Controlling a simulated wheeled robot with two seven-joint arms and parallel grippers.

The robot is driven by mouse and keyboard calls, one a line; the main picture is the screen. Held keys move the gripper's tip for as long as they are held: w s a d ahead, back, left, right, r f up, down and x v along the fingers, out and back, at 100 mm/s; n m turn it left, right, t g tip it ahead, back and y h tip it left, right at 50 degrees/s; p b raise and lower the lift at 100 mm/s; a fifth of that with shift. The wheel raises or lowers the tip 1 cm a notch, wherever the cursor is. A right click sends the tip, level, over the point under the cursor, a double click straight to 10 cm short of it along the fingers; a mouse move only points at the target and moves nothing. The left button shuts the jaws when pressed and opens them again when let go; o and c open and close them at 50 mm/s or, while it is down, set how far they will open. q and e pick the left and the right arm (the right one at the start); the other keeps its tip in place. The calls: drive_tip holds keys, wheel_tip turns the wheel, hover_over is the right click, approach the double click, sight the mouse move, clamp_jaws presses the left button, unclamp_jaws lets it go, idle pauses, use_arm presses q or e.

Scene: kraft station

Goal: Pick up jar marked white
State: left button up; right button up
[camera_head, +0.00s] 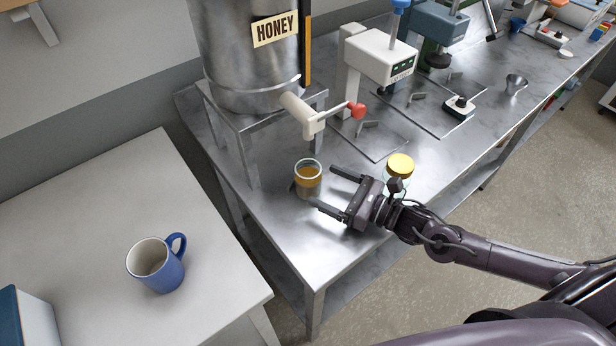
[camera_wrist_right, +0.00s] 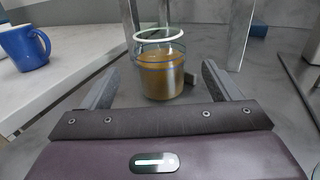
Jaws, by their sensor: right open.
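A glass jar (camera_head: 308,180) with amber contents and a pale ring at its open rim stands upright on the metal table, below the honey tank's spout. My right gripper (camera_head: 331,190) is open, with its fingers pointing at the jar from the right. In the right wrist view the jar (camera_wrist_right: 160,68) stands ahead, between the lines of the two open fingers (camera_wrist_right: 158,88), and nothing is gripped. A second jar with a yellow lid (camera_head: 400,166) stands behind my right gripper, its body partly hidden. My left gripper is not in view.
A steel tank labelled HONEY (camera_head: 245,55) stands on a metal stand (camera_head: 245,130) close behind the jar. A white device (camera_head: 380,55) is farther back. A blue mug (camera_head: 157,263) sits on the separate pale table (camera_head: 70,225) at left. The metal table's front corner (camera_head: 315,255) is clear.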

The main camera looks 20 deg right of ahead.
sight(321, 182)
drive_tip(key=p+x, duration=0.1)
drive_tip(key=x, duration=0.4)
drive_tip(key=shift+w+a, duration=0.2)
drive_tip(key=shift+s, duration=0.1)
drive_tip(key=shift+c, duration=0.4)
drive_tip(key=c, duration=1.2)
drive_tip(key=shift+r, duration=0.1)
drive_tip(key=shift+c, duration=0.7)
drive_tip(key=shift+r, duration=0.1)
